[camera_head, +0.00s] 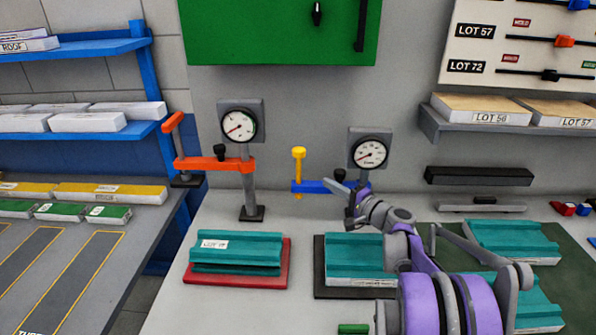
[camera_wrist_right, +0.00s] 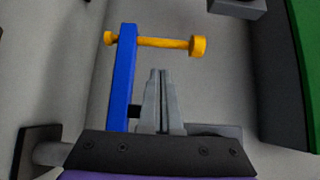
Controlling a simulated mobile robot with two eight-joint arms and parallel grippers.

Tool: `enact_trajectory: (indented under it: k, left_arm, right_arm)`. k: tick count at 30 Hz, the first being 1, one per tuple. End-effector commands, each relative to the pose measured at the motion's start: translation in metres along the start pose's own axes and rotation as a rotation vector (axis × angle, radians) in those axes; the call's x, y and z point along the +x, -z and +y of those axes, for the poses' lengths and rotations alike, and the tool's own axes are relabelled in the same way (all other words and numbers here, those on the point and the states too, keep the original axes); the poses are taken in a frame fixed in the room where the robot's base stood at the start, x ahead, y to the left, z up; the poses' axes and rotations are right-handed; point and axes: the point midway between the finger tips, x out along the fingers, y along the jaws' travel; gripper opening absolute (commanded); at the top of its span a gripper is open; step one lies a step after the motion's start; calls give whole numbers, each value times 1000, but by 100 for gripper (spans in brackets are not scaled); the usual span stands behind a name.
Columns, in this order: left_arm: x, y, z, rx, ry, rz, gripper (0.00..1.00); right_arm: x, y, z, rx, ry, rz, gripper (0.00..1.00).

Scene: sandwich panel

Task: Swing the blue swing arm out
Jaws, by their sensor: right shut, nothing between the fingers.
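The blue swing arm (camera_head: 313,186) sticks out to the left from the post of the right gauge stand. A yellow spindle (camera_head: 298,168) stands upright at its free end. In the wrist view the blue arm (camera_wrist_right: 123,78) lies just left of my fingers, with the yellow spindle (camera_wrist_right: 165,42) crossing beyond the tips. My right gripper (camera_head: 352,190) is at the post end of the blue arm and partly covers the post. In the wrist view its fingers (camera_wrist_right: 159,75) are shut with nothing between them. I cannot tell whether they touch the blue arm. My left gripper is out of view.
An orange swing arm (camera_head: 215,164) sits on the left gauge stand. Below are a teal panel on a red tray (camera_head: 287,272) and another on a dark tray (camera_head: 318,285). A green board (camera_head: 270,30) hangs above. The bench between the stands is clear.

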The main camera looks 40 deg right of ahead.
Motion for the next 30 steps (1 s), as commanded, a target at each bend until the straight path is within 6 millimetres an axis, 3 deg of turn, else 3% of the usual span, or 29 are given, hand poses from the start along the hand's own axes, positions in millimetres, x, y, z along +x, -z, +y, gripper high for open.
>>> enact_trajectory:
  k: [14,30]
  left_arm:
    - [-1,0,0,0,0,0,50]
    - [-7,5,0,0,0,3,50]
  right_arm:
    - [7,0,0,-2,1,0,0]
    - [92,0,-1,-1,1,0,0]
